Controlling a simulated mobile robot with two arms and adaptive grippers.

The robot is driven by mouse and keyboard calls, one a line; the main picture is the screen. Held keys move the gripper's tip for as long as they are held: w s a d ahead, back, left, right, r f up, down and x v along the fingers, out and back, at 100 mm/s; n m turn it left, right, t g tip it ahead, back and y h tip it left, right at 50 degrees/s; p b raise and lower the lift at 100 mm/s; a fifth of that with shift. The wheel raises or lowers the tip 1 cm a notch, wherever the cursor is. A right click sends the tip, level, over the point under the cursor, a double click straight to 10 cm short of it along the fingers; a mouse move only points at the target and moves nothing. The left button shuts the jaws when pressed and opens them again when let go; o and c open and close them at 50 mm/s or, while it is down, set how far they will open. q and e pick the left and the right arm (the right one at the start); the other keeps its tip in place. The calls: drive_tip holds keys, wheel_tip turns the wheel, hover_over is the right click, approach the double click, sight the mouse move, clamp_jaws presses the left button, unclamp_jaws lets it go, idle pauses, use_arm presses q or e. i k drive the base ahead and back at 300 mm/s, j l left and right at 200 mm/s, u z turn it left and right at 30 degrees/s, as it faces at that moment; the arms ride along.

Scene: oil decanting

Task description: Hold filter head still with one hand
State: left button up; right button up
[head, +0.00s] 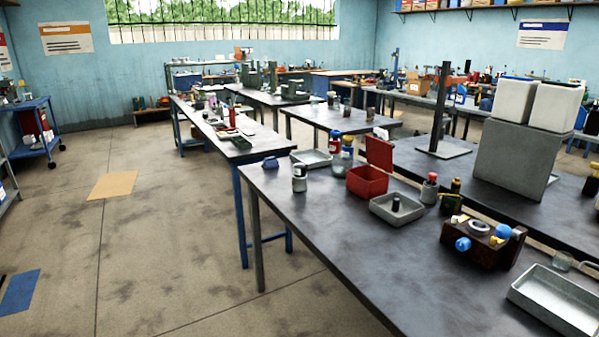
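A dark brown block-like assembly (482,252) stands on the near dark-topped table (345,246), toward the right in the head view. It has blue round knobs, a pale ring-shaped part (479,227) on top and small yellowish parts. It may be the filter head, but I cannot tell for sure. Neither of my grippers is in view, and nothing is seen touching the assembly.
A pale tray (556,304) lies right of the block. A grey tray (383,212) with a dark bottle, an open red box (366,184) and several bottles stand behind-left. A grey stand (514,163) carries two white containers. The table's front left area is bare.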

sight(300, 168)
drive_tip(key=i+j+z, duration=0.3)
drive_tip(key=i+j, duration=0.35)
drive_tip(key=i+j+z, duration=0.25)
drive_tip(key=i+j, duration=0.5)
